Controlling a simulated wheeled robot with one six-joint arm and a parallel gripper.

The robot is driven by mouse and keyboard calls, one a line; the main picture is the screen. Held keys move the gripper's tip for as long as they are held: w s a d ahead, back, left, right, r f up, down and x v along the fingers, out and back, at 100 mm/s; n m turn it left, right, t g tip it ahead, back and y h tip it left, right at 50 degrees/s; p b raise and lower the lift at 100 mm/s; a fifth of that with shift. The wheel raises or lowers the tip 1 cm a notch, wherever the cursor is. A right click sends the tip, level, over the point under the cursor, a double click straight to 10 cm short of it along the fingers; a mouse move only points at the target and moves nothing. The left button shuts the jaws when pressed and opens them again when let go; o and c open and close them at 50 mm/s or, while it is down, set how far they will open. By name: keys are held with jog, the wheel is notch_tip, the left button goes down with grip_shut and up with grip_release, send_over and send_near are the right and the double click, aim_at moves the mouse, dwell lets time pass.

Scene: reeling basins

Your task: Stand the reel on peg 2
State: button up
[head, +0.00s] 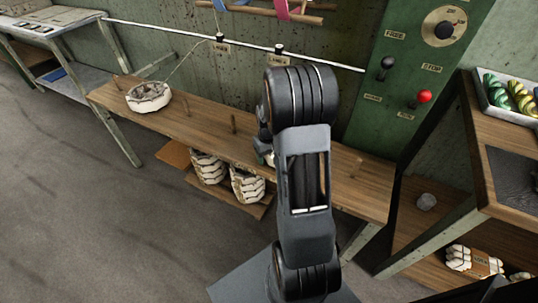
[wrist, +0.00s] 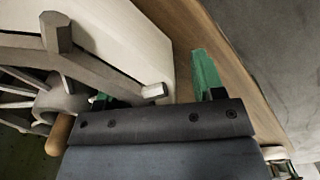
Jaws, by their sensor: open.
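In the wrist view a large reel (wrist: 155,30) with a pale rim and grey spokes fills the upper left. My gripper (wrist: 155,88) is open, its green fingers on either side of the rim; I cannot tell whether they touch it. A round wooden peg end (wrist: 60,135) shows beside the hub; whether it passes through the hub is unclear.
The wooden bench (head: 200,120) has another white reel (head: 148,96) at its left end, with a thread rising from it. White stacks (head: 247,184) sit on a low shelf. A green control panel (head: 405,75) and a side table (head: 515,160) stand right. The floor (head: 90,220) is clear.

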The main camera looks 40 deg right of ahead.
notch_tip(320, 180, up, 14)
jog(key=p, duration=0.3)
dwell(0.3)
jog(key=s+a+r+t+p, duration=0.1)
jog(key=s+a+r+p, duration=0.3)
jog(key=a+r+p, duration=0.1)
jog(key=s+a+r+n+t+p, duration=0.1)
jog(key=s+a+r+p, duration=0.3)
jog(key=r, duration=0.6)
jog(key=s+a+r+t+p, duration=0.1)
jog(key=s+a+r+p, duration=0.3)
jog(key=a+r+p, duration=0.4)
jog(key=shift+s+a+n+t+p, duration=0.2)
jog(key=shift+s+n+t+p, duration=0.1)
jog(key=shift+s+n, duration=0.1)
